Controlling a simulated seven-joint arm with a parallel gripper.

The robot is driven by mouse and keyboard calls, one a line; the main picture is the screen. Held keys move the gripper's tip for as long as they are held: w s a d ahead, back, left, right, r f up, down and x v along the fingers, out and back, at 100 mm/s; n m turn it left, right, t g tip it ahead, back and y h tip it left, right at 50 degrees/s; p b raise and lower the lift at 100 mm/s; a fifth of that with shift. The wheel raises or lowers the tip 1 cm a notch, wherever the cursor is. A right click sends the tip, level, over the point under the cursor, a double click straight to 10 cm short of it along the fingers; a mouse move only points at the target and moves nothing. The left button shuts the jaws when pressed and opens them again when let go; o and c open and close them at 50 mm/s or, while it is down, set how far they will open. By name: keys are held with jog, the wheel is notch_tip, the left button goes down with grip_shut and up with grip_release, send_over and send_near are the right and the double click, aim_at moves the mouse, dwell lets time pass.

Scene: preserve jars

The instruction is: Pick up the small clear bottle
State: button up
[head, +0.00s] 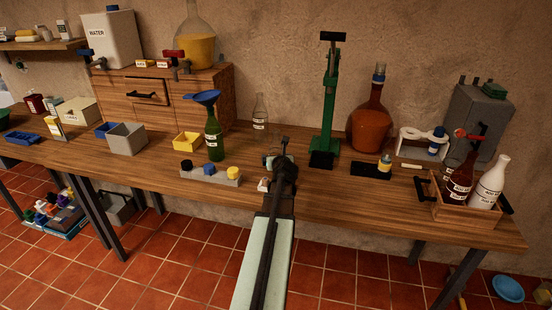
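The small clear bottle (260,119) stands upright near the back of the wooden workbench, close to the wall, with a pale label low on its body. My gripper (270,161) is over the bench in front of the bottle, nearer the camera and slightly right of it. A gap shows between the gripper and the bottle. My arm comes up from the bottom of the picture and partly hides the gripper. The fingers are too small and too covered to tell whether they are open.
A green bottle with a blue funnel (213,128) stands left of the clear bottle. A grey block with coloured caps (222,178) lies at the front edge. A green press (328,110) stands to the right, then an amber flask (371,125). A yellow bin (187,142) is further left.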

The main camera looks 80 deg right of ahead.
aim_at(277, 136)
jog(key=shift+w+d+f, duration=0.1)
jog(key=shift+d, duration=0.15)
jog(key=c, duration=1.2)
jog(key=shift+o, duration=0.2)
jog(key=shift+r, duration=5.05)
